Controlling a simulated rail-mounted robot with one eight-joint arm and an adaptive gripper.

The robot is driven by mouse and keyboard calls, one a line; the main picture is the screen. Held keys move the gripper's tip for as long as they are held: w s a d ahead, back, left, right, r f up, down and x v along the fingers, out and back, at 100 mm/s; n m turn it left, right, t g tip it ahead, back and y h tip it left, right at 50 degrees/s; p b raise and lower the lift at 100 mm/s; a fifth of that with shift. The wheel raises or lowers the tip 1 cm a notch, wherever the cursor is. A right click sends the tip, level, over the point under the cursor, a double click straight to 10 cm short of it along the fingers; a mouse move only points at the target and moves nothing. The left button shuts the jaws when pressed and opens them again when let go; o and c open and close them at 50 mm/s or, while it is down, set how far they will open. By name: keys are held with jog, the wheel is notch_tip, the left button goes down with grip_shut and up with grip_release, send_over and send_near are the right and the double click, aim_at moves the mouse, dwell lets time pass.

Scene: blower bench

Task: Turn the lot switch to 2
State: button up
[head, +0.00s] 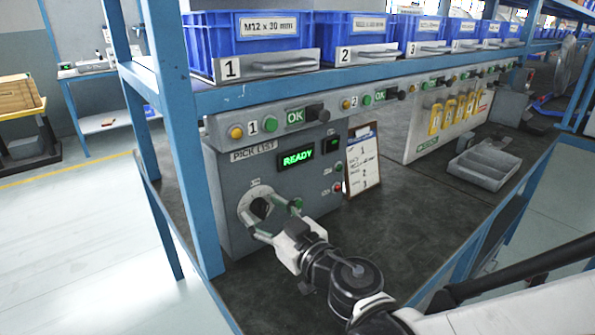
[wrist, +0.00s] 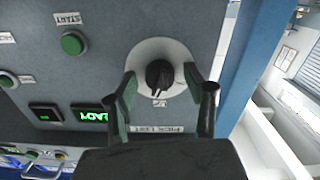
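The lot switch is a black rotary knob (wrist: 159,76) on a round white dial on the front of the grey pick-list box (head: 222,190). In the head view the dial (head: 243,199) is partly covered by my fingers. My gripper (wrist: 160,84) is open, with one finger on each side of the knob and gaps between them and it. I cannot tell whether the tips reach past the knob's face. In the head view my gripper (head: 266,217) points at the dial. The knob's setting cannot be read; any dial numbers are too small.
The box has a green READY display (head: 296,156), a small second display (head: 332,144) and a green START button (wrist: 73,43). A blue post (head: 187,140) stands close to its left. A clipboard (head: 362,160) leans at its right. Blue bins (head: 262,36) line the shelf above.

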jog(key=v, duration=1.2)
jog(key=shift+d, duration=0.1)
